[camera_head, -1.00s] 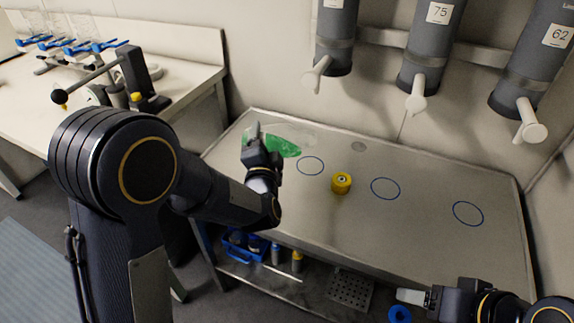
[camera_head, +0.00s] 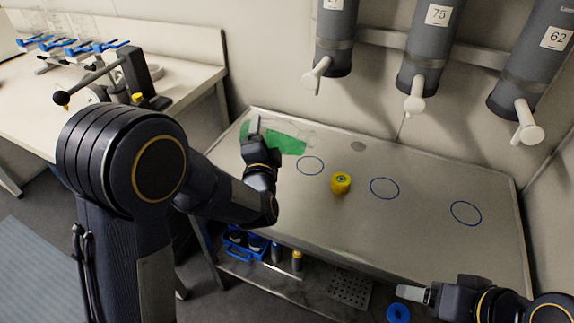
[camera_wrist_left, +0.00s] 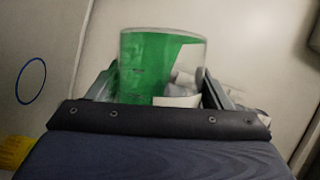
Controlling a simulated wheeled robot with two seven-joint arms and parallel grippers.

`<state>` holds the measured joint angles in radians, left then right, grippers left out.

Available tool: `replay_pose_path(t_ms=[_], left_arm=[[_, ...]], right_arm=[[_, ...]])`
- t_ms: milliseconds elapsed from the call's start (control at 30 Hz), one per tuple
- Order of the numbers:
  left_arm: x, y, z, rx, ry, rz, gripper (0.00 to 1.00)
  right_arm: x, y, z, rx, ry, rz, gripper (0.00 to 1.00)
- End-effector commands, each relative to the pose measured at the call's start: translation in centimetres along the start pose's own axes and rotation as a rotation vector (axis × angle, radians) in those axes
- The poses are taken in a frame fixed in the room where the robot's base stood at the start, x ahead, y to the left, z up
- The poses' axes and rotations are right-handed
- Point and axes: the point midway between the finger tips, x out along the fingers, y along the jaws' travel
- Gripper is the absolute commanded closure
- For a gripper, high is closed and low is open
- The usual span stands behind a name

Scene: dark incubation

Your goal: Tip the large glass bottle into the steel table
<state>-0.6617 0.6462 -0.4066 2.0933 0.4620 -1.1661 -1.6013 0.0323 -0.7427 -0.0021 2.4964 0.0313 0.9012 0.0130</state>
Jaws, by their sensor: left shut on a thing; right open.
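The large glass bottle (camera_head: 288,143) is clear with green liquid inside. It lies tilted over the left back part of the steel table (camera_head: 430,235), and the liquid has shifted along it. My left gripper (camera_head: 254,130) is shut on the bottle. In the left wrist view the bottle (camera_wrist_left: 150,65) sits between the two fingers, with a white label partly visible. Whether the bottle touches the table is hard to tell. My right gripper (camera_head: 412,293) is open and empty at the front edge of the table, lower right.
A yellow object (camera_head: 341,183) stands on the table among several blue circles. Grey numbered cylinders with white spouts (camera_head: 414,100) hang on the wall above. A white bench (camera_head: 190,80) stands left. A lower shelf holds a blue crate (camera_head: 240,243).

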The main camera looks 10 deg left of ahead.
Motion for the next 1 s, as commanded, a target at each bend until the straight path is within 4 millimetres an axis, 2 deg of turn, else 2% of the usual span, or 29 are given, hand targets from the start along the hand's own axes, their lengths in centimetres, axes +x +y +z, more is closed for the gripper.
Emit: replay_pose_path(t_ms=[567,1000], left_arm=[[0.0,-0.2,-0.1,0.005,0.002,-0.006,0.68],[0.2,-2.1,-0.6,0.141,0.028,-0.061,0.68]], right_arm=[[-0.1,0.0,0.0,0.0,0.0,0.0,0.3],[-0.9,-0.4,-0.4,0.0,0.0,0.0,0.3]])
